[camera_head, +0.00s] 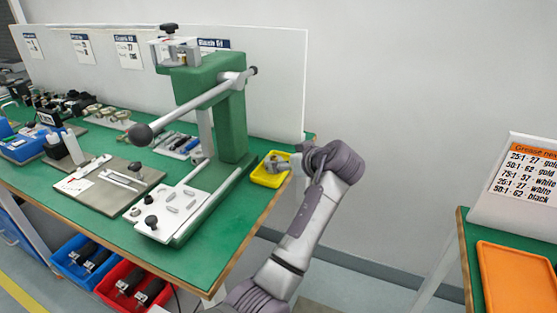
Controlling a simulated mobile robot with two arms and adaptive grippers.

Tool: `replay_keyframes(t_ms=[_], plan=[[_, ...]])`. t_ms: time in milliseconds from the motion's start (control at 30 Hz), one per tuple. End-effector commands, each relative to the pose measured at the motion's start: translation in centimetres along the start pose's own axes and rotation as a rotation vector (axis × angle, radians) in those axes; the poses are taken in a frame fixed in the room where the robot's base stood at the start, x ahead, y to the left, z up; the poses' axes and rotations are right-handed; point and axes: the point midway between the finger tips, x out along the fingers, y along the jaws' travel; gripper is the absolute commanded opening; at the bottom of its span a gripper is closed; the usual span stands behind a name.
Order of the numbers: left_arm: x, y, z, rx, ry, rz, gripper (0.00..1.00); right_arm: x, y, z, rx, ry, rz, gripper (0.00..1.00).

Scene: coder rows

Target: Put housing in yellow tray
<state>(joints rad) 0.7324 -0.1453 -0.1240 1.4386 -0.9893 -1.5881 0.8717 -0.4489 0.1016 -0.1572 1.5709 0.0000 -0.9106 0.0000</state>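The yellow tray (262,181) is a small open tray near the right end of the green bench, close to its edge. My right arm reaches up from the bottom of the view, and my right gripper (279,163) is at the tray, over its right side. Small grey shapes show at the fingertips inside the tray outline. I cannot tell whether they are only the fingers or also a housing. The gripper's opening is too small and partly covered by the wrist to make out. My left gripper is not in view.
A green press with a long lever (190,106) stands left of the tray on the green bench (120,165). Fixture plates and small parts fill the bench's left. Blue (70,264) and red (112,300) bins sit below. An orange tray (515,280) lies on the right table.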

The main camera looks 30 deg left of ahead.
Motion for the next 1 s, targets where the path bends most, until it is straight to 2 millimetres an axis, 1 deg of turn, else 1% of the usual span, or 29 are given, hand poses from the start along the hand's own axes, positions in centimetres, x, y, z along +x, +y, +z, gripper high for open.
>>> replay_keyframes(t_ms=[33,100,200,333,467,1000], plan=[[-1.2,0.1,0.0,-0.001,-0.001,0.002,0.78,0.2,0.0,0.1,-0.001,-0.001,0.000,0.45],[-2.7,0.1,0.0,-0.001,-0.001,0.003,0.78,0.5,0.1,0.2,-0.002,-0.001,0.001,0.45],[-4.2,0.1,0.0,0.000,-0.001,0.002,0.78,0.8,0.1,0.2,-0.003,0.000,0.001,0.45],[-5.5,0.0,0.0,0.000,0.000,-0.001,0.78,1.1,0.1,0.3,-0.004,0.002,0.002,0.45],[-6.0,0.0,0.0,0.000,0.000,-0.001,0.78,1.3,0.1,0.6,-0.004,-0.003,0.001,0.45],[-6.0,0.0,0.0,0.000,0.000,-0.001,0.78,1.3,-0.4,1.0,-0.003,-0.010,-0.006,0.45]])
